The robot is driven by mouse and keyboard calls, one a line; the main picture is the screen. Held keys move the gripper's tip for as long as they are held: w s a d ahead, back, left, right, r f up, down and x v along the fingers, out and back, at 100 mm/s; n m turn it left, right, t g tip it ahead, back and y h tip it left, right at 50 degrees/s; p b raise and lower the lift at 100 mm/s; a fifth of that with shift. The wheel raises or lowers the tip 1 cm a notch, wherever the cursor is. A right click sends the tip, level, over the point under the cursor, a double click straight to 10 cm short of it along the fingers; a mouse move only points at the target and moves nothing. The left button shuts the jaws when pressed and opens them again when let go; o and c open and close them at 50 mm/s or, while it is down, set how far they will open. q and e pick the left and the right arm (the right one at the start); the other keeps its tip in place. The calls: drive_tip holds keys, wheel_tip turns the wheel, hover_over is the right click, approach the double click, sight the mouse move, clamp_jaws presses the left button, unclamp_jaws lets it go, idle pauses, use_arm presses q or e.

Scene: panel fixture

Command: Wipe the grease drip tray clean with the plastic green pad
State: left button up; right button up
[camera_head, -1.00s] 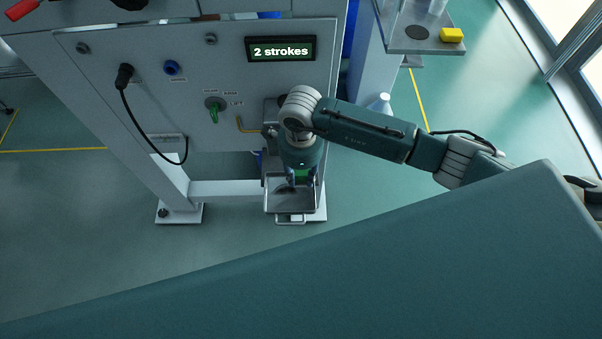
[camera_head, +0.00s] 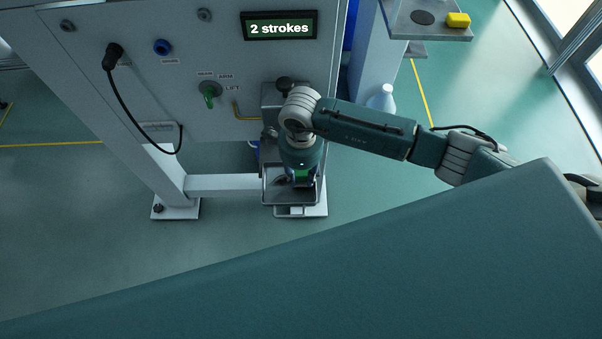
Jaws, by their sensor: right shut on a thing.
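The grease drip tray (camera_head: 290,198) is a grey metal tray low on the front of the panel fixture, with its front rim showing. My right gripper (camera_head: 302,180) points down over the tray, and its fingers are mostly hidden under the wrist. It is shut on the green pad (camera_head: 302,174), of which a small green part shows below the wrist. I cannot tell whether the pad touches the tray floor. A dark smudge shows on the tray left of the pad. My left gripper is not in view.
The panel display (camera_head: 279,26) reads "2 strokes". A black cable (camera_head: 128,108), a blue knob (camera_head: 162,47) and a green switch (camera_head: 209,92) are on the panel. A shelf (camera_head: 428,33) at upper right holds a yellow block (camera_head: 458,20). A white bottle (camera_head: 382,98) stands behind my arm.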

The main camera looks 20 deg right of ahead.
drive_tip(key=shift+f+b, duration=0.65)
idle(0.5)
drive_tip(key=shift+a, duration=0.1)
